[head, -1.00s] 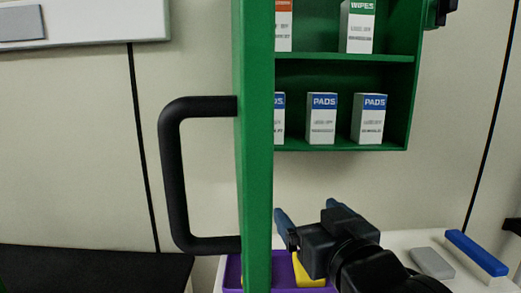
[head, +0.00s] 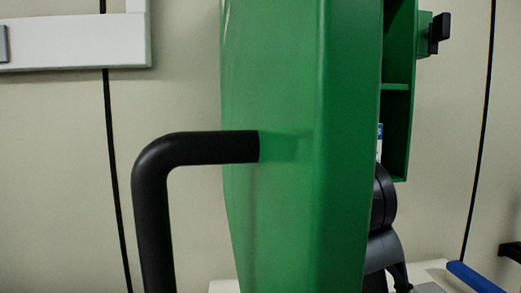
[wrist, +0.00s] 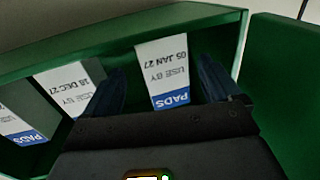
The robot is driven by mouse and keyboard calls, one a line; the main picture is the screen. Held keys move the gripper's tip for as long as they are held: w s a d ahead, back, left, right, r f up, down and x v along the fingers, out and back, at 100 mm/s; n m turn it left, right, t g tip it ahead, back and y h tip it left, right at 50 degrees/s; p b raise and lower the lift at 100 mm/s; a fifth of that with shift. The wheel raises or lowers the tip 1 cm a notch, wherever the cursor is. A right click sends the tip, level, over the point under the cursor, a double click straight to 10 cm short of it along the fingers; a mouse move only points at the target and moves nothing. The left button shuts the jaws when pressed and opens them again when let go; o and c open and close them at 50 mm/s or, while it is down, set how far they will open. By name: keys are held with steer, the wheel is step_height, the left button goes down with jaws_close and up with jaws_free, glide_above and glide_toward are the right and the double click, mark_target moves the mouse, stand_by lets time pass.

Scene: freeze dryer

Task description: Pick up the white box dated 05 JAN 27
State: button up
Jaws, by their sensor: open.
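The white box (wrist: 163,60) with a blue PADS band reads USE BY 05 JAN 27, upside down in the wrist view. It stands on a shelf of the green cabinet (wrist: 120,40). My gripper (wrist: 161,68) is open, with one dark blue finger on each side of this box; I cannot tell whether either touches it. The head view does not show my gripper, and the green door (head: 290,150) hides most of the cabinet. A thin white and blue sliver of a box shows past the door's edge; I cannot tell which box.
Left of the dated box, a PADS box (wrist: 72,82) reads 18 DEC 27, and another PADS box (wrist: 18,128) stands further left. A green panel (wrist: 280,70) rises at the right. The door's black handle (head: 155,200) juts out in the head view.

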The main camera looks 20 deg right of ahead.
steer(key=w, duration=0.5)
steer(key=shift+w+d+f+p, duration=0.2)
steer(key=shift+w+f+p, duration=0.1)
steer(key=shift+p, duration=0.1)
steer(key=shift+c, duration=0.4)
steer(key=c, duration=0.9)
